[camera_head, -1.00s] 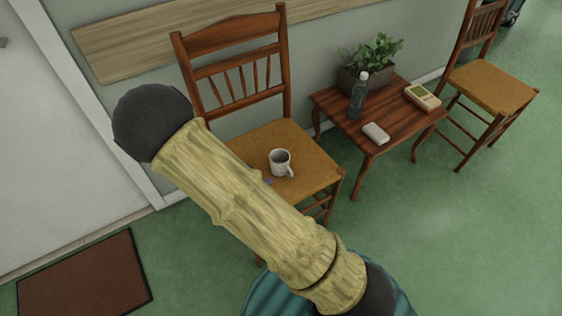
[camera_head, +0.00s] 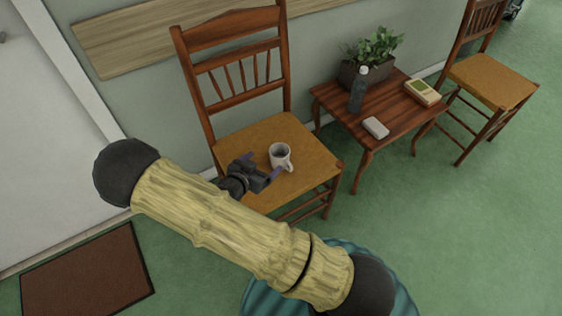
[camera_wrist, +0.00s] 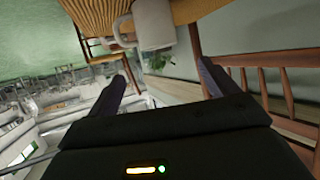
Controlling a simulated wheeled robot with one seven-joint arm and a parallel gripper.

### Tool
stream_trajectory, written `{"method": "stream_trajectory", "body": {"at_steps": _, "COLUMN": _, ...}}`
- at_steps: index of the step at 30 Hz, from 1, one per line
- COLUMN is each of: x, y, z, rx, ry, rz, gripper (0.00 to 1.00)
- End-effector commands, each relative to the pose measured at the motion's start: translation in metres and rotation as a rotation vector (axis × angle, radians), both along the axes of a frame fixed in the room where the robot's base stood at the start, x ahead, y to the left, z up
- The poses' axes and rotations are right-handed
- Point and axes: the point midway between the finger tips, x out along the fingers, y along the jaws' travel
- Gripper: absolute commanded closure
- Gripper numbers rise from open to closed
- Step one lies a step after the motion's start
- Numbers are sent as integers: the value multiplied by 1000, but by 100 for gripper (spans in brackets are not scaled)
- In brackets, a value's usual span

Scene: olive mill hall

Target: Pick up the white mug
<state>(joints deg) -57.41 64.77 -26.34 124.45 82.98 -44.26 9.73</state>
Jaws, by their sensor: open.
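The white mug (camera_head: 280,156) stands upright on the tan seat of the near wooden chair (camera_head: 308,170) in the head view. Its handle points toward the lower right. My gripper (camera_head: 262,168) is open and empty, just left of and in front of the mug, with its purple fingers toward it. In the wrist view the mug (camera_wrist: 154,24) shows at the top, past the fingertips of my gripper (camera_wrist: 163,80).
The chair back stands behind the mug against the wall. A small wooden table (camera_head: 398,112) to the right holds a plant (camera_head: 372,58), a dark bottle (camera_head: 357,90), a white object (camera_head: 376,127) and a cream device (camera_head: 422,92). Another chair (camera_head: 490,82) stands farther right.

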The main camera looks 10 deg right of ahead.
Motion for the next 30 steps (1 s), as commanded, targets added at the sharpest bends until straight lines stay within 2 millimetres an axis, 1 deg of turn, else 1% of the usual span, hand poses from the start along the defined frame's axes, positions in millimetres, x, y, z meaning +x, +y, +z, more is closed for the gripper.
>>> {"method": "stream_trajectory", "body": {"at_steps": 1, "x": 6, "y": -8, "z": -6, "rx": -3, "ry": 0, "rz": -2, "gripper": 14}}
{"method": "stream_trajectory", "body": {"at_steps": 9, "x": 37, "y": -38, "z": -24, "rx": -2, "ry": 0, "rz": -3, "gripper": 14}}
{"method": "stream_trajectory", "body": {"at_steps": 12, "x": 47, "y": -47, "z": -30, "rx": -1, "ry": 1, "rz": -1, "gripper": 14}}
{"method": "stream_trajectory", "body": {"at_steps": 16, "x": 52, "y": -51, "z": -31, "rx": -2, "ry": 0, "rz": -1, "gripper": 14}}
{"method": "stream_trajectory", "body": {"at_steps": 25, "x": 52, "y": -52, "z": -31, "rx": -1, "ry": 1, "rz": 0, "gripper": 14}}
{"method": "stream_trajectory", "body": {"at_steps": 30, "x": 61, "y": -62, "z": -43, "rx": -1, "ry": 1, "rz": -2, "gripper": 14}}
